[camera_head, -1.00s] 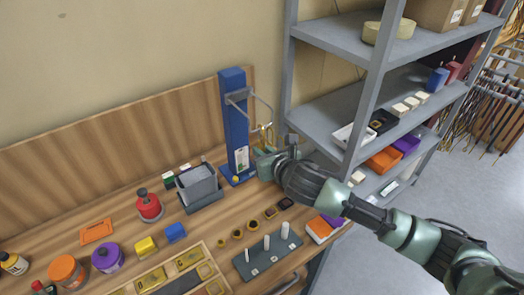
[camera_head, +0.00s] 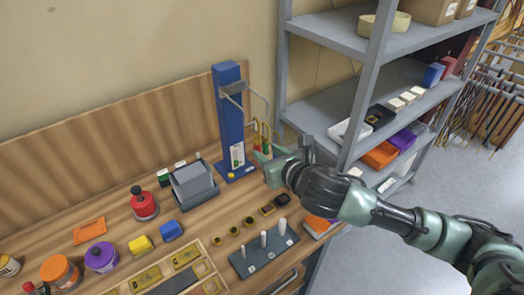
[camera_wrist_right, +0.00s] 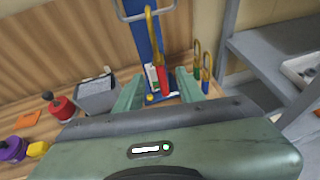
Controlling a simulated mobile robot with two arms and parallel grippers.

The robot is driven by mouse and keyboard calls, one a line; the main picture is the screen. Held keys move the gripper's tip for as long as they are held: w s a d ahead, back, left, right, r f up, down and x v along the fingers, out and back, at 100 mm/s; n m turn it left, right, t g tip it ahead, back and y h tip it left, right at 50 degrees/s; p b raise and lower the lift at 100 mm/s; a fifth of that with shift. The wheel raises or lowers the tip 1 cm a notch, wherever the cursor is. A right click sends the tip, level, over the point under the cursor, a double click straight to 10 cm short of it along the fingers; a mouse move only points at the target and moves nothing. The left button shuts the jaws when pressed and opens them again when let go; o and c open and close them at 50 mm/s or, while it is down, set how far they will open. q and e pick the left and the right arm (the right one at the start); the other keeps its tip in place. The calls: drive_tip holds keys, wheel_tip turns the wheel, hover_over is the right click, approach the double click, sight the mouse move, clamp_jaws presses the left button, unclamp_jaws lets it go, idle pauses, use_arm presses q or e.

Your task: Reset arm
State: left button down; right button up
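My right gripper (camera_head: 262,162) reaches in from the right, above the bench and just right of the blue post (camera_head: 230,125). In the right wrist view its two fingers (camera_wrist_right: 160,92) are spread apart, and nothing is clasped between them. A red tool with a yellow loop (camera_wrist_right: 162,78) shows beyond the gap between the fingers, hanging by the wire arm of the post. Two more yellow-looped tools (camera_wrist_right: 197,62) hang to its right, apart from the fingers. My left gripper is in neither view.
A grey bin (camera_head: 193,183), a red container (camera_head: 143,203) and a dark plate with white pegs (camera_head: 264,253) are on the bench. Open floor lies at the right.

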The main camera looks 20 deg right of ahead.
drive_tip(key=s+d+f+n+g+h, duration=0.1)
drive_tip(key=s+f+n+g, duration=0.2)
drive_tip(key=s+f+n, duration=0.6)
drive_tip(key=s+d+f+n+g, duration=0.2)
drive_tip(key=s+f+n+g, duration=0.2)
drive_tip(key=s+n, duration=0.9)
drive_tip(key=s+d+f+n+g+h, duration=0.1)
drive_tip(key=s+f+n+g, duration=0.2)
drive_tip(key=s+f+n, duration=0.8)
wheel_tip(320, 180, down, 26)
drive_tip(key=w+n+g+b, duration=0.1)
drive_tip(key=n+b, duration=0.2)
drive_tip(key=b, duration=0.1)
drive_tip(key=s+d+f+g+b, duration=0.1)
drive_tip(key=s+d+f+b, duration=0.1)
drive_tip(key=s+f, duration=1.4)
wheel_tip(320, 180, down, 3)
drive_tip(key=shift+s+d+f+b, duration=0.25)
drive_tip(key=shift+d+b, duration=0.1)
drive_tip(key=shift+b, duration=0.45)
